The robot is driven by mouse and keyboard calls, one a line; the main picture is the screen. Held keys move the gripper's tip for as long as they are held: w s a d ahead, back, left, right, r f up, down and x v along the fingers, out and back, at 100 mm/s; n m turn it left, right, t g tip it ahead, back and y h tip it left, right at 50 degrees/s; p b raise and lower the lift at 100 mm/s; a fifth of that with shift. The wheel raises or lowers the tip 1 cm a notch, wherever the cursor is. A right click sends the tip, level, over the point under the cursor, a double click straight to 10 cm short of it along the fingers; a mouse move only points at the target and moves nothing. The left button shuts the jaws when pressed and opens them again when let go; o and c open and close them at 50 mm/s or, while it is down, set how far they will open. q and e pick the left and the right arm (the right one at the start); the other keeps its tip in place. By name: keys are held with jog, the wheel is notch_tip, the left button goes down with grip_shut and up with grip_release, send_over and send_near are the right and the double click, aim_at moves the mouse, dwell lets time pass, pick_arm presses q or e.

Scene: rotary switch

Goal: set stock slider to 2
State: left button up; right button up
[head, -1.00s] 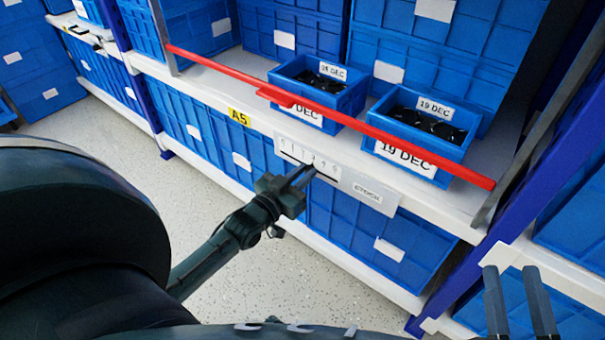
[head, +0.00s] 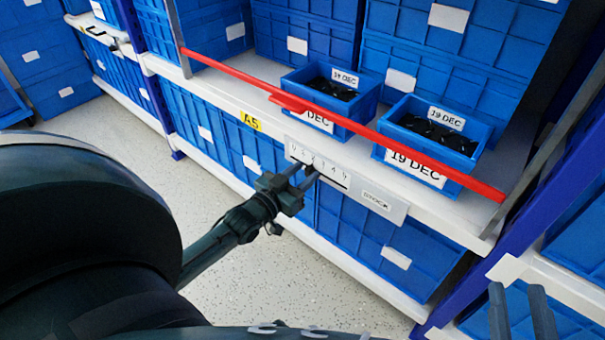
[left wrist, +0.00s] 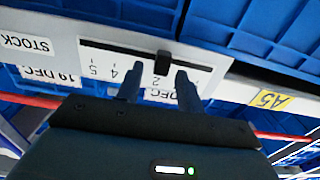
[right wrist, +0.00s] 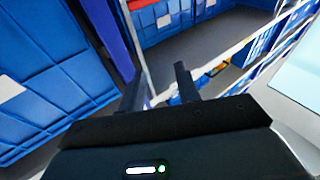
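The stock slider is a pale plate (head: 345,180) on the front of the shelf edge, with a dark slot and a row of numbers. In the left wrist view it appears upside down, and its black knob (left wrist: 162,62) stands in the slot close to the 2. The 4 and 5 also show there; my fingers cover other numbers. My left gripper (head: 306,172) is at the plate. Its fingers (left wrist: 159,72) are open, one on each side of the knob, with visible gaps. My right gripper (head: 520,292) is open and empty at the lower right, away from the slider.
A red bar (head: 340,122) runs across the shelf above the slider. Two small blue bins (head: 415,172) with date labels stand on the shelf behind it. Large blue crates (head: 375,250) fill the level below. A blue upright post (head: 505,240) stands to the right.

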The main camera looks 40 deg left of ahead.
pick_arm(q)
jog(key=shift+s, duration=0.1)
pick_arm(e)
jog(key=shift+r, duration=0.1)
pick_arm(q)
jog(key=shift+s, duration=0.3)
jog(key=s+a+p, duration=0.1)
jog(key=s+p, duration=0.3)
jog(key=s, duration=0.8)
jog(key=shift+s, duration=0.2)
pick_arm(e)
jog(key=shift+d+n+h, duration=0.3)
jog(key=shift+d+n, duration=0.15)
jog(key=shift+n, duration=0.05)
jog(key=shift+s+a+r, duration=0.1)
jog(key=shift+r, duration=0.05)
